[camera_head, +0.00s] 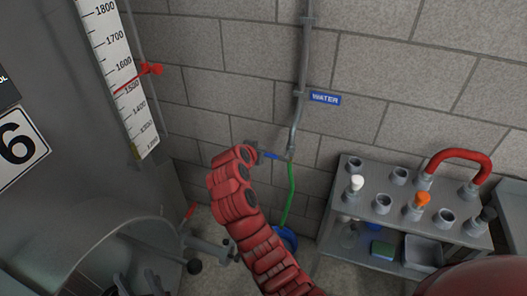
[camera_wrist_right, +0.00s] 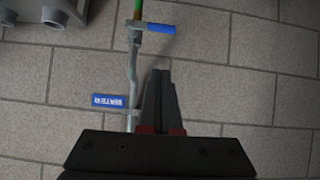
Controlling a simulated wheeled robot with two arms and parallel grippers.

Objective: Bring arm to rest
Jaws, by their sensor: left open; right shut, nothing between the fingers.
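My right arm, red and ribbed, rises from the bottom middle of the head view and bends towards the wall. Its gripper (camera_head: 257,152) is mostly hidden behind the wrist, left of the water pipe. In the right wrist view the dark fingers of my right gripper (camera_wrist_right: 160,98) are together, with nothing between them. They point at the block wall beside the pipe (camera_wrist_right: 132,75). My left gripper (camera_head: 137,284) shows only as dark fingers at the bottom left edge of the head view, apart and empty, in front of the tank.
The pipe (camera_head: 304,60) carries a blue valve handle (camera_head: 271,156), a green hose (camera_head: 290,195) and a WATER sign (camera_head: 325,98). A grey rack (camera_head: 372,213) with stoppers and a red hose (camera_head: 460,155) stands at right. A steel tank (camera_head: 60,215) with a scale (camera_head: 125,75) fills the left.

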